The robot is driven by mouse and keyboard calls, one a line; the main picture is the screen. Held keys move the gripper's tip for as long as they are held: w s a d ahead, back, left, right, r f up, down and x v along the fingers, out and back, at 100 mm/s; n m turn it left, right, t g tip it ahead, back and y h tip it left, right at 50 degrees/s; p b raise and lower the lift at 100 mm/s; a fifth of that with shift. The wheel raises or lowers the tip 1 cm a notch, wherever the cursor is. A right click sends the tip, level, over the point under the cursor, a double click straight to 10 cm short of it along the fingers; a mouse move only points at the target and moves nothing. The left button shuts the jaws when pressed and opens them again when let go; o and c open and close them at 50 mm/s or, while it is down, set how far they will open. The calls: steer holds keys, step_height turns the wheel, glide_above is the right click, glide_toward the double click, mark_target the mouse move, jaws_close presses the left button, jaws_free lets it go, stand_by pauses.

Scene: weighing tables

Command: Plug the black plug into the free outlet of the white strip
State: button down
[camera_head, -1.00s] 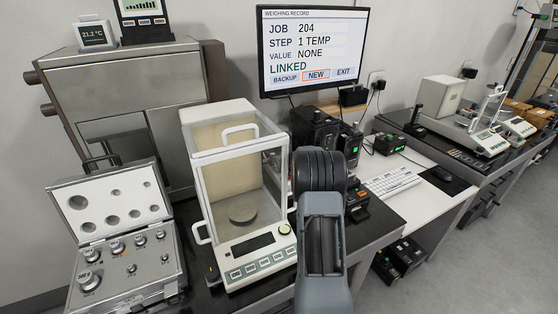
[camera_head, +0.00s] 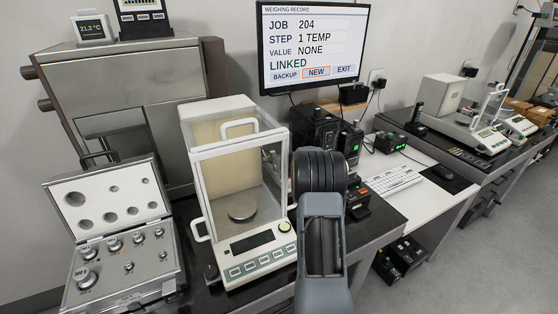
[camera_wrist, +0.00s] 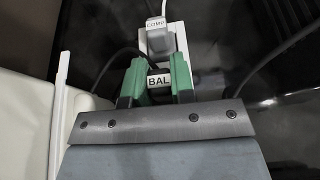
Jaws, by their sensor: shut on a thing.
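In the wrist view my gripper (camera_wrist: 157,80) has its two green-tipped fingers closed on the sides of the black plug (camera_wrist: 160,82), which carries a BAL label. The white strip (camera_wrist: 181,34) lies just beyond the fingers, running away from me. A grey plug (camera_wrist: 160,43) labelled COMP sits on it. The black plug is in line with the strip and very close to it. I cannot tell whether its pins are in an outlet; the outlet under it is hidden. In the head view my arm hides the gripper, plug and strip.
The glass-sided balance (camera_head: 262,240) stands left of my arm, with the open weight case (camera_head: 122,250) further left. Black power units (camera_head: 318,127) stand behind my arm. A keyboard (camera_head: 391,180) lies to the right. A dark cable (camera_wrist: 262,72) curves at the wrist view's right.

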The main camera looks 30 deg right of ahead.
steer(key=shift+f, duration=0.3)
